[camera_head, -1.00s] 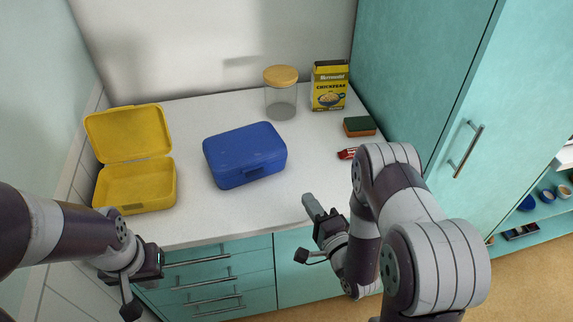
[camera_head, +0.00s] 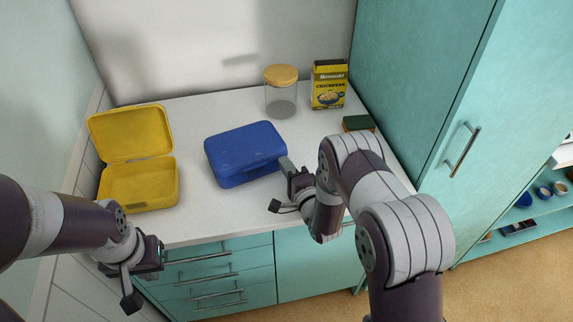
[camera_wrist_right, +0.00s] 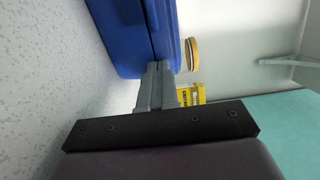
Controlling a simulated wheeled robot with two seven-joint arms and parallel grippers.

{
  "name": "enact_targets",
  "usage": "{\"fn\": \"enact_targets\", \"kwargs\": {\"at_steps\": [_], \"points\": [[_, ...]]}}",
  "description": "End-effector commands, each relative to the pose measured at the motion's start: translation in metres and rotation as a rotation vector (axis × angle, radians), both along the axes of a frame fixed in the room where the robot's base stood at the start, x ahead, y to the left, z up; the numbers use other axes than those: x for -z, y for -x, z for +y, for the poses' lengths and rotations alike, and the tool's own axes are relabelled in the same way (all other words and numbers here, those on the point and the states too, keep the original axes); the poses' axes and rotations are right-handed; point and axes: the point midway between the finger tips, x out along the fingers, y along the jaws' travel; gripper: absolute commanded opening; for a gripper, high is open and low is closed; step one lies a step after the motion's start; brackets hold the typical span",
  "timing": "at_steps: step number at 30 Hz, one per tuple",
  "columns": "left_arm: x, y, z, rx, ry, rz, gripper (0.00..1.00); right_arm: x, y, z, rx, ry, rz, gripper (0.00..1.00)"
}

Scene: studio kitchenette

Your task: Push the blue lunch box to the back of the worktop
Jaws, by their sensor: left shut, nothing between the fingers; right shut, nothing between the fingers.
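The blue lunch box (camera_head: 243,150) lies closed on the white worktop (camera_head: 215,216), around its middle, with clear worktop behind it. My right gripper (camera_head: 284,163) is shut and empty, with its fingertips at the box's right front corner. In the right wrist view the shut fingers (camera_wrist_right: 157,70) reach the edge of the blue lunch box (camera_wrist_right: 125,30); I cannot tell for certain whether they touch. My left gripper (camera_head: 158,255) is shut and empty, in front of the worktop's front edge at the lower left, away from the box.
An open yellow lunch box (camera_head: 138,187) stands to the left. A tall teal cabinet (camera_head: 430,75) bounds the right side.

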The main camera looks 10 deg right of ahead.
Motion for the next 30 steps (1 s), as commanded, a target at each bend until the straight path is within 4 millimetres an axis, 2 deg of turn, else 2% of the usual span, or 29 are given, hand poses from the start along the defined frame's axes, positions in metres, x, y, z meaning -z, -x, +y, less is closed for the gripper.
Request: {"fn": "enact_targets", "kwargs": {"at_steps": [5,8,13,18,30], "points": [[0.003,0.000,0.000,0.000,0.000,0.000,0.00,0.001,-0.002,0.000,0.000,0.001,-0.001,0.00],[0.017,0.000,0.000,0.000,0.000,0.000,0.00,0.006,-0.017,0.004,0.000,0.001,-0.005,0.00],[0.044,0.000,0.000,0.000,0.000,0.000,0.00,0.008,-0.055,0.013,-0.002,0.001,-0.005,0.00],[0.055,0.000,0.000,0.000,0.000,0.000,0.00,0.003,-0.077,0.017,0.000,0.001,-0.002,0.00],[0.054,0.000,0.000,0.000,0.000,0.000,0.00,0.000,-0.079,0.018,0.000,0.000,0.000,0.00]]}}
